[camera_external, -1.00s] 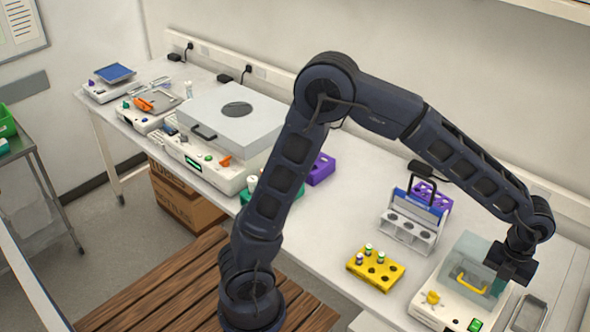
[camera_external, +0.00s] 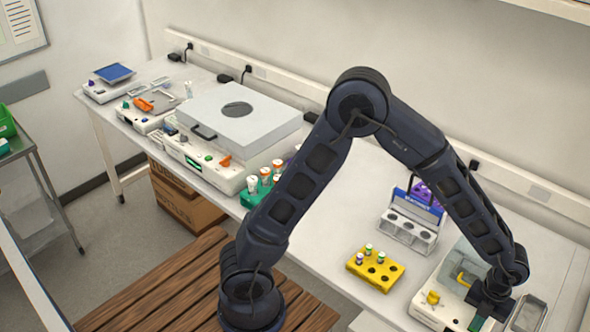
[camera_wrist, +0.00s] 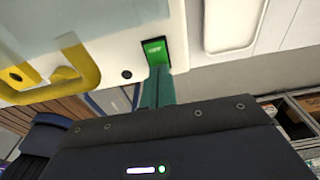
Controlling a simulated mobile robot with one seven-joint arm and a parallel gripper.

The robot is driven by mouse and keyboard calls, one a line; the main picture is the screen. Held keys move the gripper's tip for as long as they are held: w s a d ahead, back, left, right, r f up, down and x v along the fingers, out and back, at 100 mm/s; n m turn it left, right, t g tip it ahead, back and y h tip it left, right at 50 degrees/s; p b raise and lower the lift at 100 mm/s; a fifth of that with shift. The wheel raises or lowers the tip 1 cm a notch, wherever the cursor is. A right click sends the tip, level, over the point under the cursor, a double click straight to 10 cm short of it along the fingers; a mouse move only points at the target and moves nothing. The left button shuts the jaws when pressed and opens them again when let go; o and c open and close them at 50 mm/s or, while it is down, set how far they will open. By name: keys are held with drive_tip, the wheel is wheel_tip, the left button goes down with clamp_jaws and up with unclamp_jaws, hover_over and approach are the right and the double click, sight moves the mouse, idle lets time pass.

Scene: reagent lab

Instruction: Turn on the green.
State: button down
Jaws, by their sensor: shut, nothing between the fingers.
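A green rocker switch (camera_wrist: 155,51) with small white lettering is set in the edge of a white device (camera_wrist: 115,25) in the wrist view. In the external view the device (camera_external: 425,310) stands at the lower right of the bench, with its green switch at the front corner, partly hidden by my arm. My gripper (camera_wrist: 160,75) has its teal fingers shut and empty. Their tips are right at the lower edge of the switch; I cannot tell whether they touch it. In the external view my gripper (camera_external: 485,314) is over the device's front right.
A yellow knob (camera_external: 433,297) and a yellow-handled lid are on the device. A yellow rack (camera_external: 376,270) with a few vials stands to its left, and a grey tube holder (camera_external: 410,232) behind. A metal tray (camera_external: 530,314) lies to the right.

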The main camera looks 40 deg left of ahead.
idle(0.3)
drive_tip(key=shift+s+f, duration=0.15)
drive_tip(key=shift+f, duration=0.1)
drive_tip(key=shift+w+r, duration=0.25)
drive_tip(key=shift+w, duration=0.55)
wheel_tip(320, 180, up, 14)
drive_tip(key=s, duration=0.1)
drive_tip(key=shift+s, duration=0.35)
idle(0.8)
